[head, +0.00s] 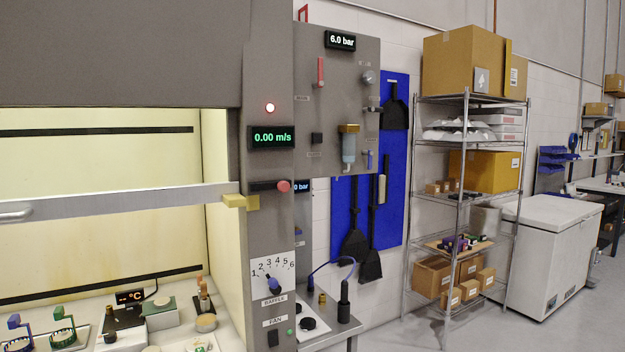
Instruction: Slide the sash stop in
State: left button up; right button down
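The fume hood's sash (120,202) is partly raised, with its pale bottom rail running across the opening. A yellow block (241,201) sits at the right end of this rail, against the hood's right post. Neither of my grippers shows in the head view.
A grey valve panel (322,110) stands close to the right. Small equipment stands on the hood floor (180,338). A wire shelf (462,200) stands farther right.

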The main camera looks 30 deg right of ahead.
aim_at(283, 186)
jog(key=i+l, duration=0.45)
jog(key=l, duration=0.25)
jog(key=i+l, duration=0.25)
jog(key=l, duration=0.15)
